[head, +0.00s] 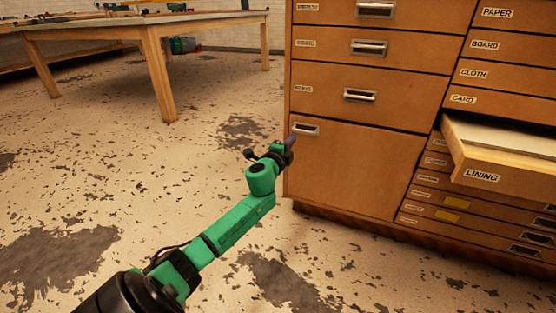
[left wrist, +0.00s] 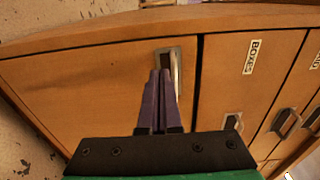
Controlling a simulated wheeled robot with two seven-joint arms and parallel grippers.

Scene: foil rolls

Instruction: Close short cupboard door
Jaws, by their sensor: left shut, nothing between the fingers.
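The short cupboard door (head: 350,170) is the plain wooden front at the lower left of the cabinet in the head view. It looks flush or nearly flush with the drawers above. In the left wrist view the door (left wrist: 85,80) fills the left side, with a dark gap along its edge beside the drawers. Its metal handle (head: 305,128) is at the upper left corner and also shows in the left wrist view (left wrist: 176,62). My left gripper (head: 291,142) is shut and empty, its purple fingertips (left wrist: 159,74) close to the handle. I cannot tell whether they touch.
A drawer labelled LINING (head: 490,174) sticks out at the right of the cabinet. Closed labelled drawers (head: 380,50) are above the door. A wooden table (head: 150,30) stands at the back left. The worn floor (head: 110,170) left of the cabinet is clear.

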